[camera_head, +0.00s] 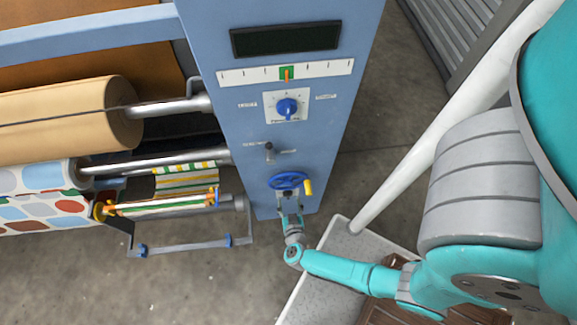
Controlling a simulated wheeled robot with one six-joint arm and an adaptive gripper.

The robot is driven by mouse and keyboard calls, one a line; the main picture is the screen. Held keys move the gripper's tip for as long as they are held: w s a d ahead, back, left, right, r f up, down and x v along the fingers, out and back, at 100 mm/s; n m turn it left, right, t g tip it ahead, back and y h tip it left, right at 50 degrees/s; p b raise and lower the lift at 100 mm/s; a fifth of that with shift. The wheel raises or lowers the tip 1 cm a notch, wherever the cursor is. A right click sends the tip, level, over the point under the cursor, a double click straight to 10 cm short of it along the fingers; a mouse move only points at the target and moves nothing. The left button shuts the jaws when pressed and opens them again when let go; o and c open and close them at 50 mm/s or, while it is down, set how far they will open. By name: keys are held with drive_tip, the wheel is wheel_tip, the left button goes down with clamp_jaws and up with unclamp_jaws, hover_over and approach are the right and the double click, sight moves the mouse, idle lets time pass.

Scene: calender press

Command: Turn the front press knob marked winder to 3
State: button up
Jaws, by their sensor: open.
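A blue rotary knob (287,107) sits on a white dial plate (270,104) on the front of the blue press cabinet (216,35). The small print on and beside the plate is too small to read, so I cannot tell its setting or whether it says winder. My gripper (290,196) is open, low in front of the cabinet. It is below the knob and apart from it, just under a blue handwheel. Its fingers are small in the picture, and whether they touch the wheel I cannot tell.
The blue handwheel (277,182) has a yellow grip (308,187). A small grey lever (269,151) sits between knob and wheel. A scale with a green marker (287,74) and a dark display (285,38) are above. Paper and patterned rolls (60,117) fill the left side.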

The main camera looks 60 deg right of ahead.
sight(288, 194)
drive_tip(key=shift+x, duration=1.85)
drive_tip(key=c, duration=1.1)
drive_tip(key=shift+c, duration=0.3)
